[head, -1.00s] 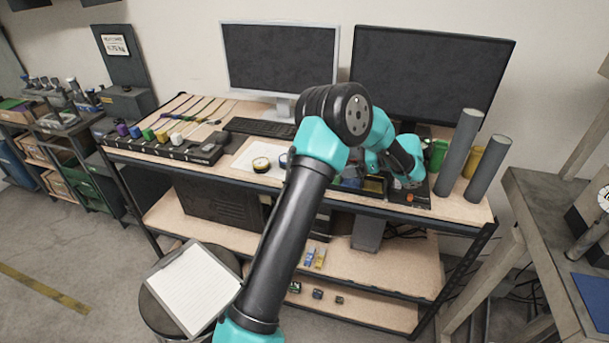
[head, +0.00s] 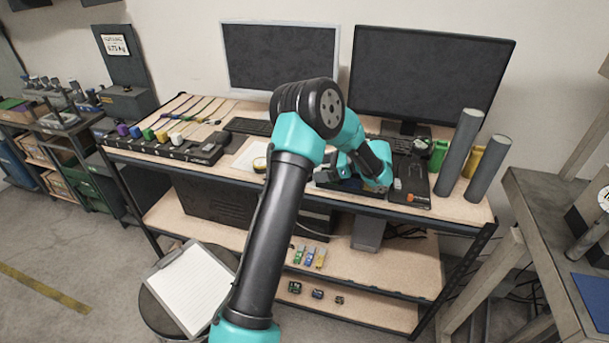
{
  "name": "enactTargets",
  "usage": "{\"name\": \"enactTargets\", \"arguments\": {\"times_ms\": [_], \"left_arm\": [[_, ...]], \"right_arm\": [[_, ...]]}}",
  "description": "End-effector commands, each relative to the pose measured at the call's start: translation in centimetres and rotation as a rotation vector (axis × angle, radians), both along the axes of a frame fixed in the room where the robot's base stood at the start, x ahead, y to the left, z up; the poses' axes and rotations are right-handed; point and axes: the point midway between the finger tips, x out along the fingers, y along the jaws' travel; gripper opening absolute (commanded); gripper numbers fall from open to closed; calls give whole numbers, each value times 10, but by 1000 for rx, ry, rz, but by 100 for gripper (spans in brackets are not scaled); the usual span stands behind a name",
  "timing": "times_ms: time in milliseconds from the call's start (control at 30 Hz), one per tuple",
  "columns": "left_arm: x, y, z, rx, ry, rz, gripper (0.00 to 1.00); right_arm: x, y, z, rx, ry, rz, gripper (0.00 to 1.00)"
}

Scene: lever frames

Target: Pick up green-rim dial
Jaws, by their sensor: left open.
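My left gripper (head: 378,187) is at the front right of the workbench (head: 215,168), low over a dark tray-like area. Its fingers are small and mostly hidden by my own teal wrist; it is open. A round dial with a yellowish rim (head: 260,164) lies on a white sheet at the bench's front, partly hidden behind my left arm. I cannot make out a green rim on any dial; part of the bench is hidden by the arm. My right gripper is not in view.
Two monitors (head: 281,57) and (head: 430,90) stand at the back. Tall grey cylinders (head: 460,152) stand at the right end beside a green container (head: 438,155). A dark block row with coloured pieces (head: 160,142) lies at the left. Small parts sit on the shelf below.

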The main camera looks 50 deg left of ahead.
Motion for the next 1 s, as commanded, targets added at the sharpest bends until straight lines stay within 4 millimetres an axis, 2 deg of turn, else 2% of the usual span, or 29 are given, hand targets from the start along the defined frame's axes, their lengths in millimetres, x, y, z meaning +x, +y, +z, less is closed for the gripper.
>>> {"name": "enactTargets", "arguments": {"times_ms": [400, 867, 1000], "left_arm": [[-26, 37, -17, -1, 1, 1, 92], [-26, 37, -17, 0, 0, 1, 92], [-26, 37, -17, 0, 0, 1, 81]], "right_arm": [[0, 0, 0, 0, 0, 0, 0], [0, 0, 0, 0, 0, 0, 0], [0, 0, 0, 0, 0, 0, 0]]}}
